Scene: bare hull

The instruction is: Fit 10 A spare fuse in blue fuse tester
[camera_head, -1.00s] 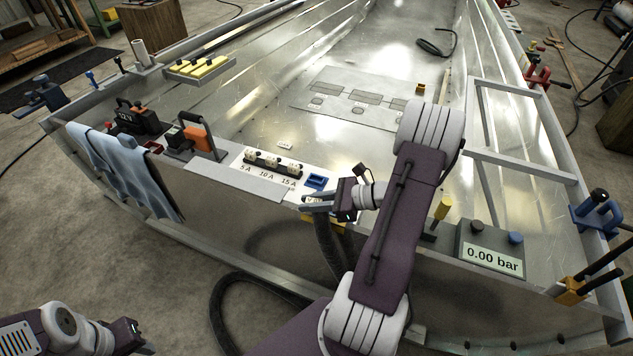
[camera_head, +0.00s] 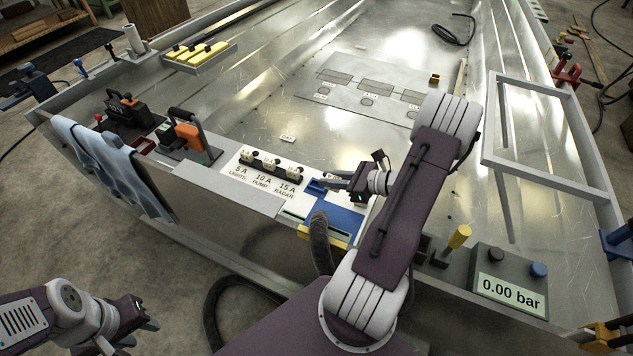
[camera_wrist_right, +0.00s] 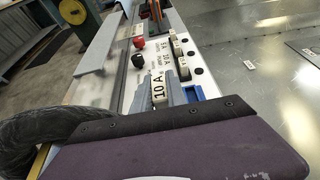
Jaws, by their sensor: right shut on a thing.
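My right gripper (camera_head: 325,184) is shut on a white fuse marked 10 A, which shows in the right wrist view (camera_wrist_right: 158,89). It holds the fuse by the blue fuse tester (camera_head: 315,187), on the right of the white panel. In the right wrist view the tester (camera_wrist_right: 195,93) is just right of the fingers. Whether the fuse touches the tester cannot be told. In the head view the fuse is mostly hidden by the fingers. My left gripper (camera_head: 148,328) hangs at the lower left, away from the bench, its fingers unclear.
A white panel (camera_head: 236,184) carries a row of three pale fuses (camera_head: 270,165) labelled 5 A, 10 A and 15 A. A blue surface (camera_head: 346,218) lies below my right gripper. A dark hose (camera_head: 319,243) rises in front. A gauge box (camera_head: 508,282) stands right.

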